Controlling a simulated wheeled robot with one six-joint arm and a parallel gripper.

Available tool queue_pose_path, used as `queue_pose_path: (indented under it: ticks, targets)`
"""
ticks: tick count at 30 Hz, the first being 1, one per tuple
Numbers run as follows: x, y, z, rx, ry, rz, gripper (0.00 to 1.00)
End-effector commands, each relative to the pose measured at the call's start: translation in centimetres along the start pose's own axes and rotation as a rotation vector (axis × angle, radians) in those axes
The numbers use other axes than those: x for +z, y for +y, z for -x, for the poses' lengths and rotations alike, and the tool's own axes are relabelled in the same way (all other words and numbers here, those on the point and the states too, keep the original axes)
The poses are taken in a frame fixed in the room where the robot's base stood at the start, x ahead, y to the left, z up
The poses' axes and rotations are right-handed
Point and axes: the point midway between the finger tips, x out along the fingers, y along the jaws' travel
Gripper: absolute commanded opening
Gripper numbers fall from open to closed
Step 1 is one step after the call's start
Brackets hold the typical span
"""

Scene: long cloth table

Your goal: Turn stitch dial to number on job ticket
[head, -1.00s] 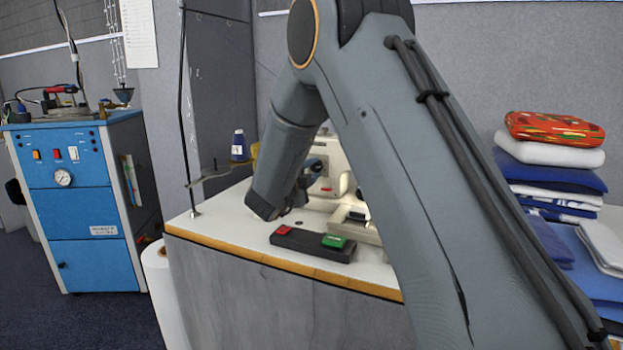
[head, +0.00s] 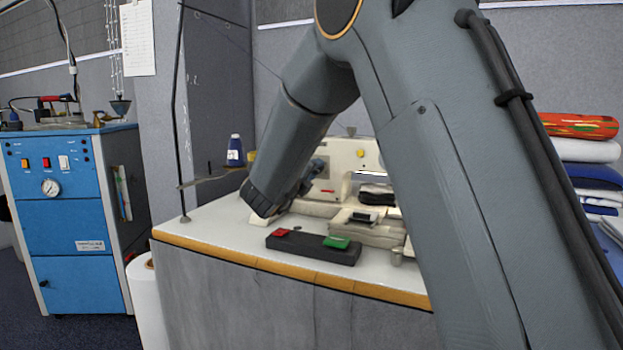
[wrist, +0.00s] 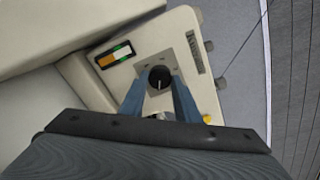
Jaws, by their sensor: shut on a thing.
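The cream sewing machine (head: 355,160) stands on the white-topped table, partly hidden behind my arm. In the wrist view its face (wrist: 150,55) carries a round black stitch dial (wrist: 160,77) on a grey plate. A short pale mark shows on the dial; any numbers around it are too small to read. My gripper (wrist: 160,88) has its two blue fingers on either side of the dial, shut on it. In the head view my gripper (head: 308,180) is at the machine's left part, and the dial is hidden there. I cannot make out a job ticket for certain.
A black switch box (head: 312,246) with red and green buttons lies at the table's front. A blue cabinet (head: 70,220) is further left; folded cloths (head: 590,175) are at right.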

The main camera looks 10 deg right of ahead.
Motion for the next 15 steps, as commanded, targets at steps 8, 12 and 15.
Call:
queue_pose_path:
  ticks: [8, 12, 15]
  targets:
    - [0.08, 0.04, 0.04, 0.001, -0.002, -0.033, 0.07]
    - [0.08, 0.02, 0.04, 0.002, -0.002, -0.034, 0.07]
    - [0.08, 0.03, 0.04, 0.002, -0.002, -0.033, 0.07]
